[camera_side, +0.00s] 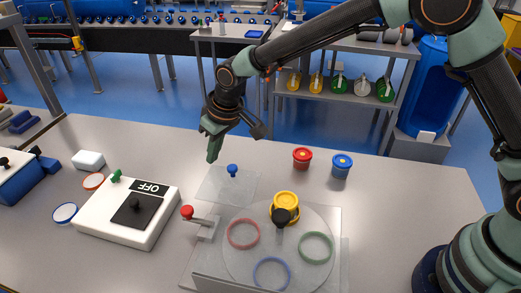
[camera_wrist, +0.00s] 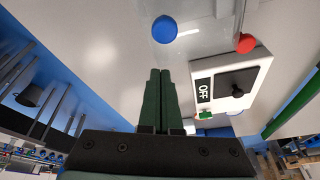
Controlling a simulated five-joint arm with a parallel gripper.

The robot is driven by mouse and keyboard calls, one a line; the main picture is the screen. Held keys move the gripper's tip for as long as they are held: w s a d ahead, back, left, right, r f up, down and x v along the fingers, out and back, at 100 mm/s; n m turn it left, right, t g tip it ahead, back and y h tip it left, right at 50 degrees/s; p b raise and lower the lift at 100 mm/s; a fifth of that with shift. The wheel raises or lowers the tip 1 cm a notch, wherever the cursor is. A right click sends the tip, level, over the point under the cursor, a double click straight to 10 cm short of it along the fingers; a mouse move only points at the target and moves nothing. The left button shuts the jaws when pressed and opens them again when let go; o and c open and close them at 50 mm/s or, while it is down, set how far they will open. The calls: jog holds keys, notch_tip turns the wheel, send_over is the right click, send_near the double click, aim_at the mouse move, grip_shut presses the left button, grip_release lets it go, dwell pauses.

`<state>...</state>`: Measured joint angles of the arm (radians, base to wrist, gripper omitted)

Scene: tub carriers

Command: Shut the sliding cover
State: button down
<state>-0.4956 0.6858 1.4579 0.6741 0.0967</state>
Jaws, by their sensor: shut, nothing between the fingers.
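A clear flat plate (camera_side: 222,187) with a blue knob (camera_side: 232,170) lies on the table beside the round clear disc; it looks like the sliding cover. The blue knob also shows at the top of the wrist view (camera_wrist: 164,29). My gripper (camera_side: 212,152) is above the table, behind and slightly left of the blue knob, apart from it. In the wrist view its fingers (camera_wrist: 160,75) are together and empty, pointing toward the knob. A clear housing (camera_side: 330,222) holds the disc, with coloured rings and a yellow tub (camera_side: 285,206) under a black knob.
A white box marked OFF (camera_side: 95,225) with a black knobbed panel stands left. A red-knobbed lever (camera_side: 187,212) is by the housing. A red tub (camera_side: 302,158) and a blue tub (camera_side: 341,166) stand at the back right. Table between box and plate is clear.

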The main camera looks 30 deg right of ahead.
jog(key=shift+s+d+r, duration=0.1)
jog(key=shift+s+d, duration=0.25)
jog(key=shift+s, duration=0.45)
jog(key=shift+s+d+r, duration=0.1)
jog(key=shift+s+d, duration=0.2)
jog(key=shift+s, duration=0.5)
jog(key=shift+s+d, duration=0.1)
jog(key=s+d, duration=0.9)
jog(key=shift+s+d, duration=0.15)
jog(key=shift+f, duration=0.1)
